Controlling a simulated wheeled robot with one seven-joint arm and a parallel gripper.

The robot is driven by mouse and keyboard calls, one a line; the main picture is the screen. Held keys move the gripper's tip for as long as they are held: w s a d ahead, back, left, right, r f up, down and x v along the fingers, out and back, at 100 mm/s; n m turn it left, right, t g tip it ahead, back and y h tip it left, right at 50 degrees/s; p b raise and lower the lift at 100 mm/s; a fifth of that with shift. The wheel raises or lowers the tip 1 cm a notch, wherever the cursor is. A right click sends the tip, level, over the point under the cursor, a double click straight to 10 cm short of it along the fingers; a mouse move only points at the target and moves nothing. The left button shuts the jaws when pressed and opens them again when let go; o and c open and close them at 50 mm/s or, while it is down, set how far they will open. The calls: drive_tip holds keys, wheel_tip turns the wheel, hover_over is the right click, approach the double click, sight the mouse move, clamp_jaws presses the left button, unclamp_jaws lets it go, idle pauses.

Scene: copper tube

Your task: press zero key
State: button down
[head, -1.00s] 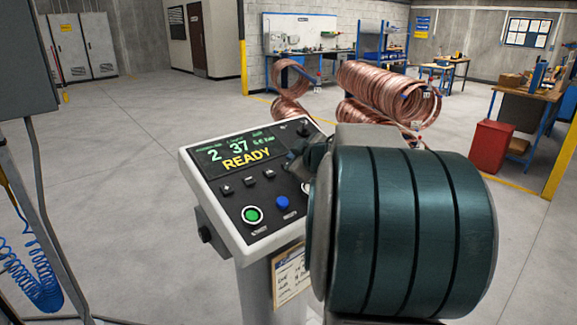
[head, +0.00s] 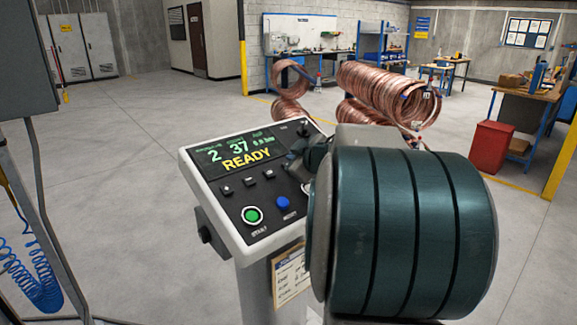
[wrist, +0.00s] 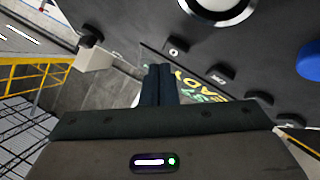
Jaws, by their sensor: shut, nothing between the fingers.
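The control panel (head: 235,215) is tilted on a pale pedestal. Its screen (head: 237,154) reads 2, 37 and a yellow READY, with a small third reading, possibly 0.0 bar. Small black keys (head: 249,182) sit in a row below the screen; their marks are too small to read in the head view. In the wrist view, one key (wrist: 174,50) bears a small round mark that may be a zero. My gripper (wrist: 158,72) is shut and empty, its fingertips over the panel close to the keys and screen. Contact cannot be told. In the head view, my arm partly hides the panel's right side.
A green button (head: 252,215) and a blue button (head: 283,202) sit below the keys; the blue one shows in the wrist view (wrist: 309,60). Copper coils (head: 385,90) stand behind the panel. A red bin (head: 491,147) and workbench are at right.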

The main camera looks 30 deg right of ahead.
drive_tip(key=shift+f, duration=0.15)
idle(0.4)
drive_tip(key=shift+w+f, duration=0.15)
drive_tip(key=shift+f, duration=0.1)
drive_tip(key=shift+w+f+b, duration=0.2)
drive_tip(key=shift+f+b, duration=0.1)
drive_tip(key=shift+f, duration=0.15)
idle(0.8)
drive_tip(key=shift+r, duration=0.15)
drive_tip(key=shift+s+r+p, duration=0.35)
drive_tip(key=shift+r+p, duration=0.35)
drive_tip(key=shift+p, duration=0.35)
drive_tip(key=r+p, duration=0.2)
drive_tip(key=shift+s+d+r+p, duration=0.1)
drive_tip(key=shift+s+r+p, duration=0.1)
drive_tip(key=shift+s+p, duration=0.2)
drive_tip(key=s+r+p, duration=0.1)
drive_tip(key=r+p, duration=0.1)
drive_tip(key=shift+s+r+p, duration=0.1)
drive_tip(key=shift+p, duration=0.2)
